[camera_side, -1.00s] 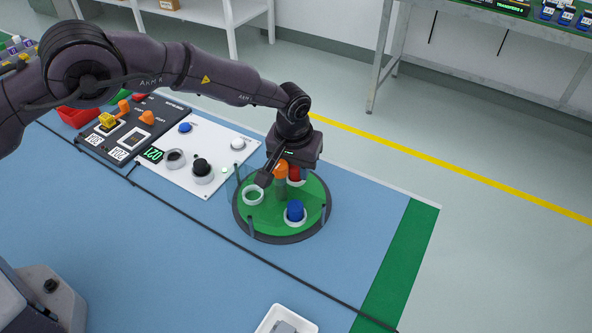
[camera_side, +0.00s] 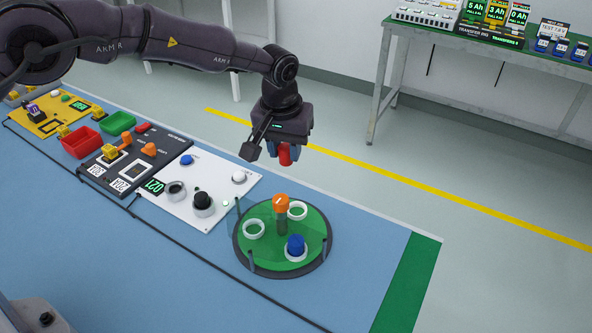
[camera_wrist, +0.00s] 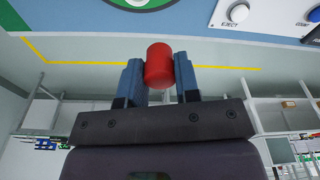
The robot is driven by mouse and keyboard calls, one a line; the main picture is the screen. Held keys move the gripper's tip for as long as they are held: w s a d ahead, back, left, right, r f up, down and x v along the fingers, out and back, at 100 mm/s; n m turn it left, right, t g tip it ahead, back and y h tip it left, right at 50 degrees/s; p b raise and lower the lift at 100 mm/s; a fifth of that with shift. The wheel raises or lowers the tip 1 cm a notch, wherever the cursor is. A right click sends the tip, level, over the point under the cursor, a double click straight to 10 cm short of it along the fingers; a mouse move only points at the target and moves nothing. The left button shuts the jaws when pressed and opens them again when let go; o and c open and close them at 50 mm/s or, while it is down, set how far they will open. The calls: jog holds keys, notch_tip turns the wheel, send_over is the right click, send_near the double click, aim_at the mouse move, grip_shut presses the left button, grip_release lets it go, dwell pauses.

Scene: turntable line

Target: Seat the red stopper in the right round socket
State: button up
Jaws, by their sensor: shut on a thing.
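My gripper (camera_side: 282,152) is shut on the red stopper (camera_side: 285,156). In the wrist view the stopper (camera_wrist: 158,66) sits between the two blue fingers. It hangs in the air, well above the green turntable (camera_side: 268,262) and apart from it. The turntable carries white round sockets. The right round socket (camera_side: 303,212) at the back is empty, and so is the left one (camera_side: 247,233). A blue stopper (camera_side: 296,243) sits in the front socket (camera_side: 291,258). An orange-topped post (camera_side: 281,203) stands near the turntable's middle, partly beside the right socket.
Thin upright posts stand at the turntable's rim. A white panel (camera_side: 222,205) with a black knob (camera_side: 203,200) and buttons lies to its left. Farther left are a black panel, a red bin (camera_side: 80,142) and a green bin (camera_side: 117,123). Blue table is clear in front.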

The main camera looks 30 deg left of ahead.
jog(key=s+a+f+n, duration=0.15)
jog(key=s+a, duration=0.25)
jog(key=a, duration=0.7)
jog(key=s+a+n, duration=0.3)
jog(key=a, duration=0.7)
jog(key=shift+n+g+y, duration=0.3)
jog(key=shift+n, duration=0.05)
jog(key=shift+s+a+f, duration=0.3)
jog(key=shift+s+f, duration=0.25)
jog(key=shift+f, duration=0.6)
jog(key=shift+s+a+f, duration=0.3)
jog(key=shift+s+f, duration=0.3)
jog(key=shift+f, duration=0.55)
jog(key=shift+s+a+f, duration=0.3)
jog(key=shift+s+f, duration=0.25)
jog(key=shift+f, duration=0.6)
jog(key=shift+f, duration=1.1)
jog(key=o, duration=1)
jog(key=shift+c, duration=0.2)
jog(key=shift+r, duration=0.1)
